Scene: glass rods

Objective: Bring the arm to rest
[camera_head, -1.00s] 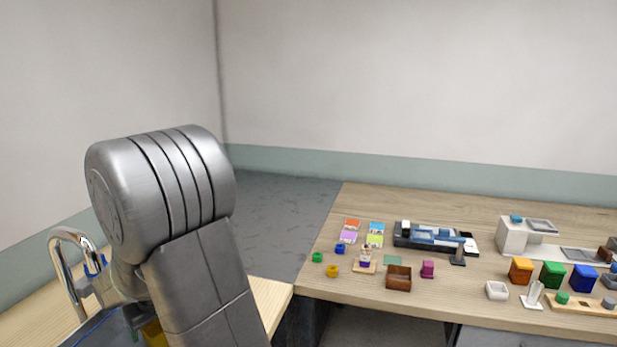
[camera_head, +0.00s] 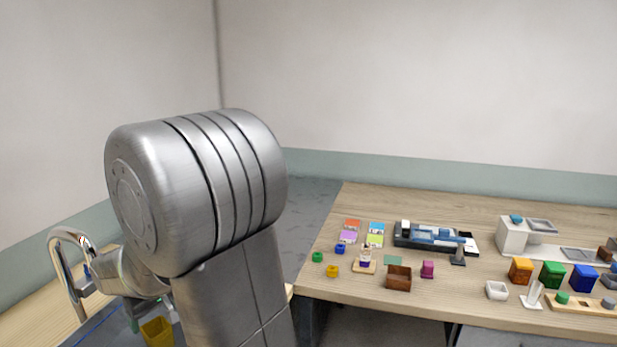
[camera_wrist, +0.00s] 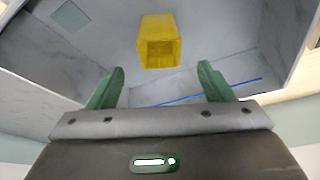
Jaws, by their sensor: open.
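My gripper (camera_wrist: 161,87) shows in the wrist view with its two green fingers spread wide apart and nothing between them. A yellow open container (camera_wrist: 160,42) stands on a grey surface ahead of the fingers, apart from them. In the head view my arm fills the left side, and its large joint hides part of the tables behind it. The yellow container also shows low in the head view (camera_head: 157,331), beside my arm. My fingers are mostly hidden in the head view.
A chrome tap (camera_head: 70,262) stands at the left, close to my arm. A wooden table (camera_head: 330,284) on the right holds several coloured blocks, rings, a brown box (camera_head: 398,278) and a dark tray (camera_head: 405,241). The space above this table is clear.

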